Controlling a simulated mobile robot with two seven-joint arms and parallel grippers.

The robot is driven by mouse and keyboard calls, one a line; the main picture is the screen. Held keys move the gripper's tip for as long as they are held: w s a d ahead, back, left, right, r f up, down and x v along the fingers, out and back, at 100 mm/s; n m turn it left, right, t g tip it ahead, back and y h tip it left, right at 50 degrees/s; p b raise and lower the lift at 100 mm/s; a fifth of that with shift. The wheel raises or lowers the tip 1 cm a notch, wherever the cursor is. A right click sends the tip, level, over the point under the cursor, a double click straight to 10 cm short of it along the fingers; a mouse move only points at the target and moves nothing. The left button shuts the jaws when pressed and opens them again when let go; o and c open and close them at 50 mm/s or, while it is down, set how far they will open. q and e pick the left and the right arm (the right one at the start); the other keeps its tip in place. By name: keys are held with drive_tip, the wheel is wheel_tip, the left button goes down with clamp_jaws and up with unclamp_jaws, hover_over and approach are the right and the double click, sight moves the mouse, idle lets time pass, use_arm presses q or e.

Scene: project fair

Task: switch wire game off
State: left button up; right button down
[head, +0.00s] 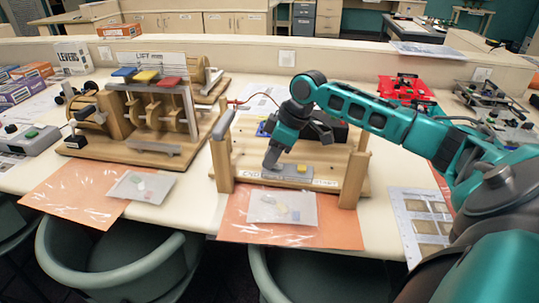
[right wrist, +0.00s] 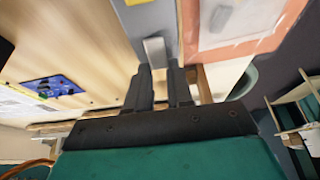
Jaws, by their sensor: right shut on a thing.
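The wire game (head: 225,160) is a wooden base with two upright posts, standing on the table in the middle of the head view. A grey switch plate (head: 287,172) with a small yellow part lies along its front edge, with lettering beside it. My right gripper (head: 272,160) reaches down to the left part of that plate. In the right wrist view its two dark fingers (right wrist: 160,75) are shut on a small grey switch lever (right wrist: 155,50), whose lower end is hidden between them. The switch's position cannot be told. My left gripper is not in view.
A wooden lever machine (head: 150,115) with blue, yellow and red pads stands to the left. A bagged sheet (head: 283,208) lies on an orange mat (head: 330,232) in front. A red kit (head: 405,87) sits behind my right arm. Chairs stand at the front edge.

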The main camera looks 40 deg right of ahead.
idle(0.3)
drive_tip(key=c, duration=1)
unclamp_jaws()
drive_tip(key=shift+d+r, duration=0.1)
drive_tip(key=v, duration=1.2)
drive_tip(key=shift+s+d+r, duration=0.2)
drive_tip(key=shift+s, duration=0.1)
